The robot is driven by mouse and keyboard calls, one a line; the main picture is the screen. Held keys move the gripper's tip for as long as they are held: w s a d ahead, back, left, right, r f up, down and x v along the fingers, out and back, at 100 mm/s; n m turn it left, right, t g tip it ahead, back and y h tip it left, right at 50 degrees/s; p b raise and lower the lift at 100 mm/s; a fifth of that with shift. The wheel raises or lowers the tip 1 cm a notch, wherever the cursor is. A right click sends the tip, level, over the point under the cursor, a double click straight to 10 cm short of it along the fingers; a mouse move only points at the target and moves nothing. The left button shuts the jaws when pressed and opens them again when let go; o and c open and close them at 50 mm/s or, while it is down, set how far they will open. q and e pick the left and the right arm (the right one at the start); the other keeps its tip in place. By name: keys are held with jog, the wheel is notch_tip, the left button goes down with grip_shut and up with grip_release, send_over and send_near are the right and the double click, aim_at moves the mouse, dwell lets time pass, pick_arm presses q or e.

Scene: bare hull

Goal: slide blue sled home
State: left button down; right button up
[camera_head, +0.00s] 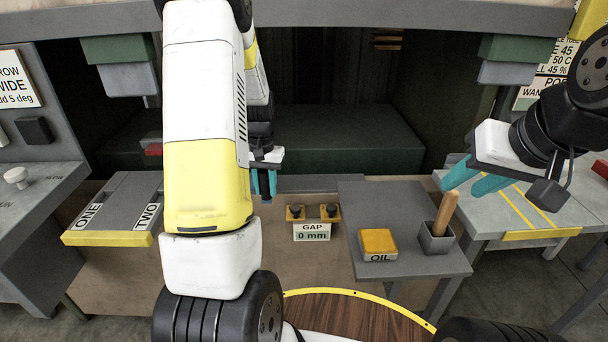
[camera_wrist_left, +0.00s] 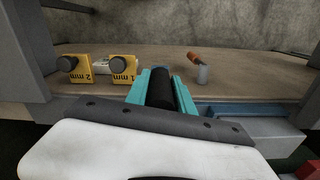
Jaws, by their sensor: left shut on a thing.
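In the head view my left gripper (camera_head: 264,186) points down behind the table's back edge, partly hidden by my arm. The left wrist view shows its teal fingers (camera_wrist_left: 163,82) closed around a black cylindrical grip (camera_wrist_left: 160,93). A blue surface (camera_wrist_left: 245,108), likely the blue sled, lies to the right of the fingers in the left wrist view. Whether the black grip belongs to it is hidden.
A gap gauge plate (camera_head: 311,232) reads 0 mm. Two yellow tags, 2 mm (camera_wrist_left: 74,70) and 1 mm (camera_wrist_left: 122,70), carry black knobs. A yellow oil pad (camera_head: 378,242) and a wooden-handled tool (camera_head: 446,211) in a grey cup (camera_head: 436,238) stand on the grey shelf (camera_head: 405,200).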

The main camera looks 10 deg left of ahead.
pick_arm(q)
jog(key=s+a, duration=0.2)
jog(key=a, duration=0.6)
jog(key=s+a, duration=0.3)
jog(key=a, duration=0.6)
jog(key=shift+a, duration=0.15)
jog(key=shift+a+r, duration=0.1)
jog(key=c, duration=1.1)
grip_release()
jog(key=shift+a, duration=0.1)
notch_tip(320, 180, up, 8)
jog(key=shift+f, duration=0.2)
